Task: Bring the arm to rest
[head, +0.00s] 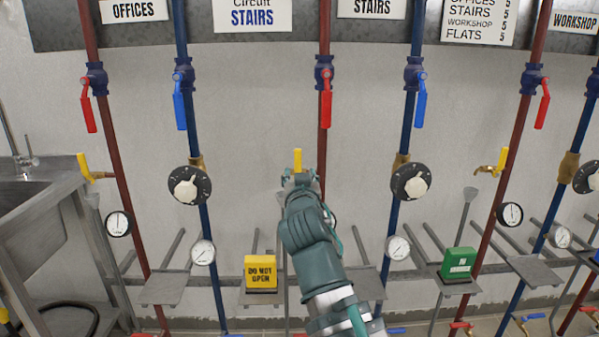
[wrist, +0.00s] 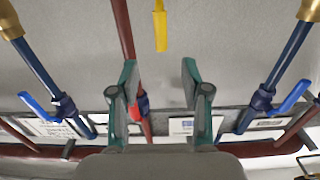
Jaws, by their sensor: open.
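My gripper (wrist: 158,78) shows in the wrist view with its two green fingers spread apart and nothing between them. A yellow lever handle (wrist: 160,28) hangs just beyond the fingertips, apart from them in that view. In the head view my gripper (head: 300,188) is at the middle, in front of the central red pipe (head: 325,140), with the yellow handle (head: 297,158) right above its tip. My forearm hides the fingers there, so I cannot tell the exact gap to the handle. The arm reaches up from the bottom edge.
Red and blue pipes stand along the grey wall, with red levers (head: 326,108) and blue levers (head: 420,110). Black dials (head: 411,183) flank my arm. Below are a yellow "DO NOT OPEN" box (head: 260,271) and a green box (head: 459,263). A metal sink (head: 38,215) stands left.

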